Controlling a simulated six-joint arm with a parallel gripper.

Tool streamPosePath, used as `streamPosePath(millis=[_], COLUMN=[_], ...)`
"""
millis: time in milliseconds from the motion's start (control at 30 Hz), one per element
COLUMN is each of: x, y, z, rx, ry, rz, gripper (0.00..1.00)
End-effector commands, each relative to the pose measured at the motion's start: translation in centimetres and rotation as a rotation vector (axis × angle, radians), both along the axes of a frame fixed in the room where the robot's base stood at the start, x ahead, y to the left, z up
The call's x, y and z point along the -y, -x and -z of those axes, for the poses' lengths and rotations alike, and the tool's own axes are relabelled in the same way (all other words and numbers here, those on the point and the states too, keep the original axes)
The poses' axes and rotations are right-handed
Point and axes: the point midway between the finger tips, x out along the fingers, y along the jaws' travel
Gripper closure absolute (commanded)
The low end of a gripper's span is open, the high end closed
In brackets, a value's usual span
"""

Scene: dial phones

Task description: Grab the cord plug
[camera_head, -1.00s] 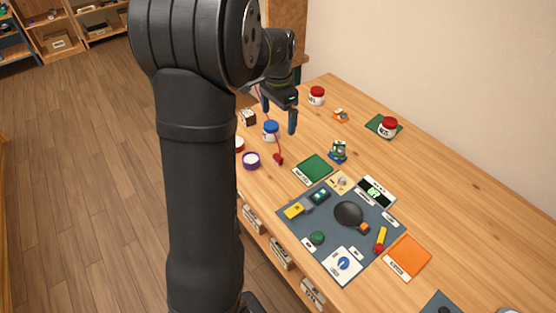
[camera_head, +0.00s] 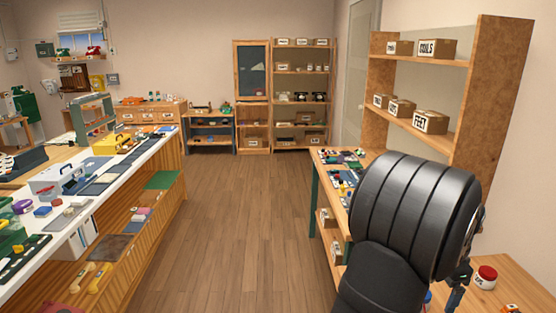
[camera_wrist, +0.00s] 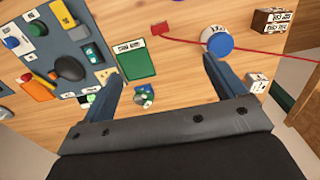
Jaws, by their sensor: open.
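The cord plug (camera_wrist: 161,28) is a small red piece lying on the wooden table in the wrist view, near the top and beyond my fingertips. A red cord (camera_wrist: 285,56) runs in from the right edge, passing by the blue-lidded jar (camera_wrist: 218,43). In the head view my gripper (camera_head: 457,292) shows only partly at the lower right, mostly behind my arm; the plug is hidden there.
In the wrist view, a green card (camera_wrist: 134,61) lies left of centre, with a small green-and-white item (camera_wrist: 144,96) between the fingers. A dark mat (camera_wrist: 60,25) with parts is at left; boxes stand at right. In the head view, a red-lidded jar (camera_head: 485,277) stands near my gripper.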

Motion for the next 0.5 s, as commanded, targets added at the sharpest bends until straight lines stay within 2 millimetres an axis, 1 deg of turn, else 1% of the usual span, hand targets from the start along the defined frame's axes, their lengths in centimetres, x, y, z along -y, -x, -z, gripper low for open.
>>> streamPosePath(millis=[33,100,133,367,433,500], x=[0.0,0.0,0.0,0.0,-0.3,-1.0], y=[0.0,0.0,0.0,0.0,0.0,0.1], z=[0.0,0.0,0.0,0.0,0.1,0.4], rx=[0.0,0.0,0.0,0.0,-0.004,-0.017], ry=[0.0,0.0,0.0,0.0,0.012,0.051], rz=[0.0,0.0,0.0,0.0,0.0,0.001], gripper=[0.22,0.35,0.4,0.4,0.4,0.4])
